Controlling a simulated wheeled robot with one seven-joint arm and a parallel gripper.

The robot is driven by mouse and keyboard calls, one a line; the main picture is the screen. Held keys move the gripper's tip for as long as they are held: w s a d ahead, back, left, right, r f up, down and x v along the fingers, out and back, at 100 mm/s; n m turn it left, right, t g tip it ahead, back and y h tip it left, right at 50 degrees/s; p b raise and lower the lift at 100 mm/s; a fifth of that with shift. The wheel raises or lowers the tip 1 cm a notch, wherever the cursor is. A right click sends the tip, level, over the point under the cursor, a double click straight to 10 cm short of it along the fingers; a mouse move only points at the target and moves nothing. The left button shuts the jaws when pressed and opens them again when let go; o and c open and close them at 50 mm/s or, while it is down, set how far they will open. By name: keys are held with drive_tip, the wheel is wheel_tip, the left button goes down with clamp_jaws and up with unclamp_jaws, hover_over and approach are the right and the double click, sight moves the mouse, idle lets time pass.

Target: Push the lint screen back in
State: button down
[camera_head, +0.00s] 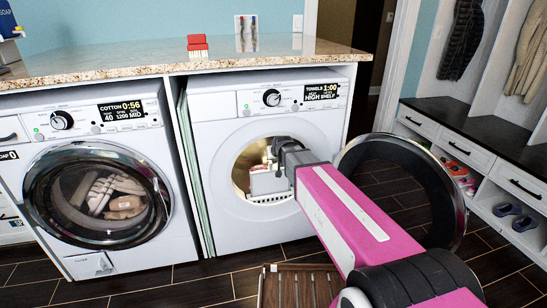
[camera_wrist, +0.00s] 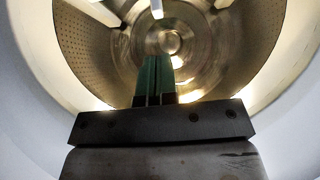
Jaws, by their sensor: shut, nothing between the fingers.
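The right-hand machine (camera_head: 232,215) has its round door (camera_head: 462,215) swung open to the right. A white block-like piece, which looks like the lint screen (camera_head: 265,183), stands up from the lower lip of the opening, above a slotted white strip (camera_head: 270,199). How far it sticks out is hard to tell. My gripper (camera_wrist: 156,78) reaches into the opening, its green fingers together and empty, pointing at the drum's back. In the head view my gripper is at the opening, just above and beside the white piece; contact is unclear. The wrist view does not clearly show the screen.
A closed washer (camera_head: 95,195) with laundry stands at the left. A granite counter (camera_head: 180,64) runs above both machines. A wooden slatted piece (camera_head: 298,287) is on the floor in front. A shoe bench (camera_head: 470,130) stands at the right.

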hover_over(271, 186)
drive_tip(key=s, duration=0.1)
drive_tip(key=f, duration=0.6)
drive_tip(key=shift+s+f, duration=0.2)
drive_tip(key=shift+f, duration=0.2)
drive_tip(key=shift+d, duration=0.1)
wheel_tip(271, 186, down, 16)
drive_tip(key=shift+r, duration=0.1)
drive_tip(key=shift+s, duration=0.15)
